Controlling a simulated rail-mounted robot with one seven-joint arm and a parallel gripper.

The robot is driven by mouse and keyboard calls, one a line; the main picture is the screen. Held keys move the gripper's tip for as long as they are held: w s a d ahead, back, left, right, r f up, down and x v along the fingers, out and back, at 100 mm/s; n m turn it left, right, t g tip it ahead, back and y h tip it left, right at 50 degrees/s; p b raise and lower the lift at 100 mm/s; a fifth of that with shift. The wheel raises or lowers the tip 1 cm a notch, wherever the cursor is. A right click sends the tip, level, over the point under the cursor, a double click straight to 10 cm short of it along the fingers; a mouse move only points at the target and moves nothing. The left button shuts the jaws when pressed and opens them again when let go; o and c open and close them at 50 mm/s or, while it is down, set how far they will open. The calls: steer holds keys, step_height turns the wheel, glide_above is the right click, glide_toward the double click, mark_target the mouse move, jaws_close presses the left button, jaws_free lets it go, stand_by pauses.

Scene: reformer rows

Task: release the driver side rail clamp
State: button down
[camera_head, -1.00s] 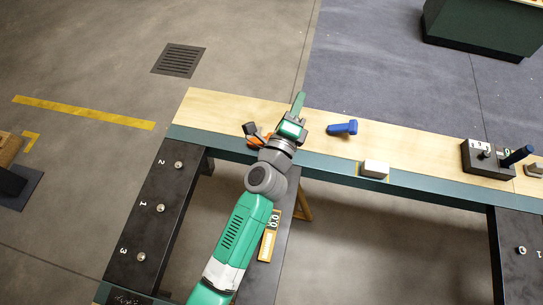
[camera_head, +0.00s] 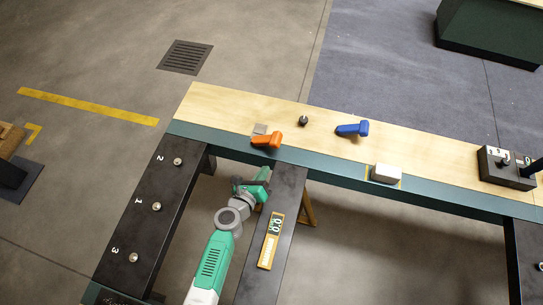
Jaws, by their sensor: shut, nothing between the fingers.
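An orange lever clamp (camera_head: 267,140) sits at the front edge of the pale wooden rail top (camera_head: 228,110), its handle pointing right, beside a small grey plate (camera_head: 260,128). A blue lever clamp (camera_head: 352,129) lies farther right on the same top, its thick end to the right. No readable label shows which one is the driver side. My gripper (camera_head: 258,186) is below and in front of the orange lever, over the gap by the dark plank, apart from both levers. It is shut and empty; its fingertips are hard to make out.
A black knob (camera_head: 303,120) stands between the levers. A dark box (camera_head: 506,168) with knobs is at right. Numbered dark planks (camera_head: 150,215) and a yellow-framed gauge (camera_head: 271,241) are in front.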

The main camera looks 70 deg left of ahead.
mark_target(265, 141)
steer(key=b+x, duration=0.4)
steer(key=x, duration=0.5)
steer(key=shift+w+a+f, duration=0.15)
steer(key=shift+w, duration=0.1)
